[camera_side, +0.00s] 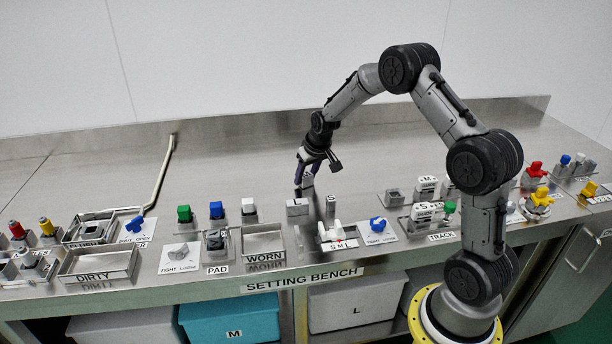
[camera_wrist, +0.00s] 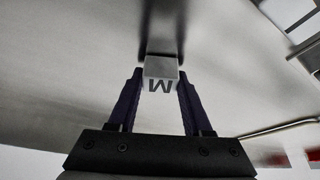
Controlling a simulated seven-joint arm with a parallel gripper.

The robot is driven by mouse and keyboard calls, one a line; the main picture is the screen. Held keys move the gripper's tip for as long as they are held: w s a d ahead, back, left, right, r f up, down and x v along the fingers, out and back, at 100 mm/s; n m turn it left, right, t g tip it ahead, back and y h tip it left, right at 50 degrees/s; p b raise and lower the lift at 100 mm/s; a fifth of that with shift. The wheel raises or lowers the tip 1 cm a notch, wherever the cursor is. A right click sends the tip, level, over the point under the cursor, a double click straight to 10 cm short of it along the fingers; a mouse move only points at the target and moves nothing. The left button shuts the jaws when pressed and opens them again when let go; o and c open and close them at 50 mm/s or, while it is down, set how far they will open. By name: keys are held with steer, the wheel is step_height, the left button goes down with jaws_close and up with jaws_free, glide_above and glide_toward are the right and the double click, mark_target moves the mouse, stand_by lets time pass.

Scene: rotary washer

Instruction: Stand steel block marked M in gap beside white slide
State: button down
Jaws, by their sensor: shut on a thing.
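My gripper (camera_side: 305,180) is shut on the steel block marked M (camera_wrist: 160,68), with one finger on each side of it. In the wrist view the letter M faces the camera and appears upside down. In the side view the held block (camera_side: 307,183) is small and partly hidden by the fingers. It is just behind the row of steel blocks; I cannot tell whether it touches the bench. The white slide (camera_side: 333,232) sits in front of and right of my gripper, by an S M L scale. The gap beside it is not clear in these views.
Two steel blocks (camera_side: 297,207) (camera_side: 330,205) stand near the slide. A blue knob (camera_side: 377,223) on a white plate is to its right, and the WORN tray (camera_side: 264,240) to its left. The bench behind is mostly bare, with a bent pipe (camera_side: 163,172) at left.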

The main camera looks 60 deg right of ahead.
steer(key=shift+c, duration=1.6)
jaws_free()
steer(key=shift+f, duration=0.15)
